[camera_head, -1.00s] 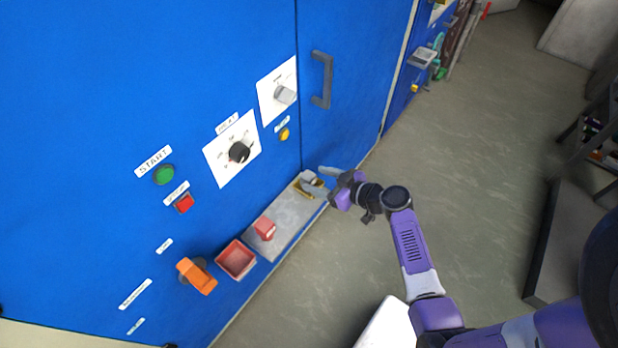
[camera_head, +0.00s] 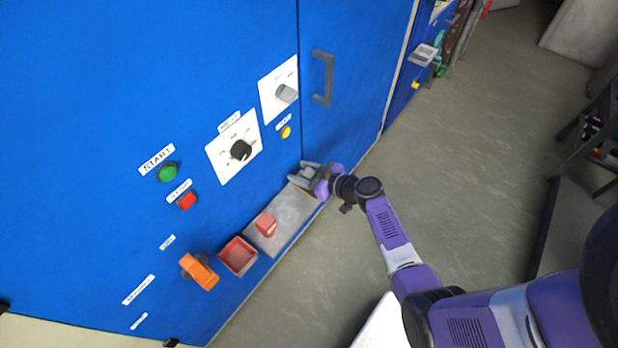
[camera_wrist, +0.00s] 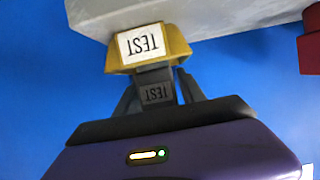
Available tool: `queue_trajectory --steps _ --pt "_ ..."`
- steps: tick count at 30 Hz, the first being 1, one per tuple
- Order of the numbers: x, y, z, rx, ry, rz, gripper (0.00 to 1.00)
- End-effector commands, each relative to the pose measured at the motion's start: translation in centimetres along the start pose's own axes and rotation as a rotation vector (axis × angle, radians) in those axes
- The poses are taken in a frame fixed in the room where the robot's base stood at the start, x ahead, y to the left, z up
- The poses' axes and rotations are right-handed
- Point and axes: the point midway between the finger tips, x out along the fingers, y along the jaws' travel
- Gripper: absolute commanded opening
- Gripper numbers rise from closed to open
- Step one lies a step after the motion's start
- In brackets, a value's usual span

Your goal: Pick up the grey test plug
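The grey test plug (camera_wrist: 157,93) carries a dark "TEST" label, upside down in the wrist view. Its far end meets a yellow holder (camera_wrist: 117,58) with a white "TEST" label, at the edge of the grey shelf. My gripper (camera_wrist: 157,72) has one finger on each side of the plug, close to its sides. Whether the fingers press on it is not clear. In the head view my gripper (camera_head: 297,173) is at the far end of the shelf (camera_head: 292,212) and hides the plug and most of the holder.
An orange handle (camera_head: 199,271), buttons and knobs stick out of the blue panel (camera_head: 80,90). A door handle (camera_head: 323,78) is above my gripper.

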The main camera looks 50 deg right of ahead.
Motion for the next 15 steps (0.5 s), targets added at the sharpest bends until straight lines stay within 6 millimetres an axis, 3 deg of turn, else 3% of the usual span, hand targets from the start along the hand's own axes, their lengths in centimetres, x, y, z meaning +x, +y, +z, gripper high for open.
queue_trajectory --steps 1,6,15 --pt "-0.01 0.0 0.0 0.0 0.0 0.0 0.34" --pt "-0.03 0.0 0.01 0.0 0.0 0.0 0.01" --pt "-0.06 0.0 -0.04 0.0 0.001 0.0 0.0"
